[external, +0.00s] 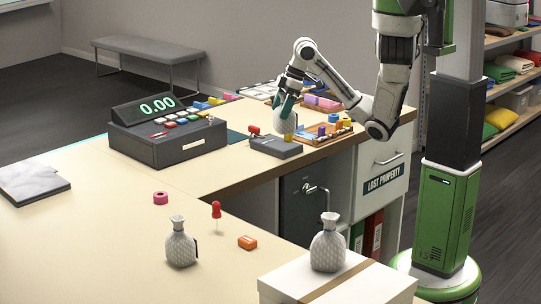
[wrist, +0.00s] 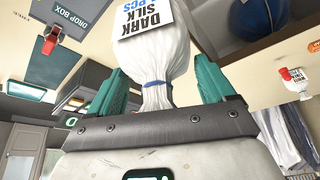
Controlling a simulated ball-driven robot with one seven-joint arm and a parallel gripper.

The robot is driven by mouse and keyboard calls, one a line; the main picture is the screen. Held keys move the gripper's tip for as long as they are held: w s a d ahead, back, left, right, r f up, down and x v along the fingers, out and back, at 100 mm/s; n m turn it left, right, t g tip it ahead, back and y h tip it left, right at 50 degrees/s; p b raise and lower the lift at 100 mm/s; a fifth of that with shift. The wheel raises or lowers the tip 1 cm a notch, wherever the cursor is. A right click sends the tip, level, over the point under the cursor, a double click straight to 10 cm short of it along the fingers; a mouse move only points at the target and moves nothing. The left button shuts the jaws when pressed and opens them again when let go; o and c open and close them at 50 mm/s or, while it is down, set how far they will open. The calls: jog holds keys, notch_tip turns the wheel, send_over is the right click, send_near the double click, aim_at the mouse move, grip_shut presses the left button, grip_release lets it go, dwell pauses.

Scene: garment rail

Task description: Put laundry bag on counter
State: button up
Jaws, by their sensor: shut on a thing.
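A pale laundry bag (wrist: 160,55) with a blue-tied neck fills the upper middle of the wrist view. Its tag reads "DARK SILK PCS". My gripper (wrist: 165,90) has its green fingers on either side of the bag's neck and is shut on it. In the external view my gripper (external: 287,101) holds this bag (external: 285,124) over the far right part of the counter (external: 110,215). I cannot tell whether the bag touches the surface. Two similar bags show: one (external: 181,248) on the near counter, another (external: 328,250) on a white box (external: 285,285).
A dark cash register (external: 165,135) stands left of my gripper. A grey box (external: 275,146) and a tray of coloured blocks (external: 322,136) are close beside the held bag.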

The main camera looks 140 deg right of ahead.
jog(key=shift+w+d+f+b, duration=0.85)
jog(key=shift+w+d+f, duration=0.35)
jog(key=shift+d+f, duration=0.6)
jog(key=shift+w+d+f+b, duration=0.8)
jog(key=shift+w+d+f, duration=0.5)
jog(key=shift+f, duration=0.85)
jog(key=shift+w+d+f+b, duration=0.85)
jog(key=shift+w+d+f, duration=0.3)
jog(key=shift+d+f, duration=0.65)
jog(key=shift+a+f, duration=0.25)
jog(key=shift+f, duration=0.15)
jog(key=o, duration=1.1)
jog(key=shift+c, duration=0.2)
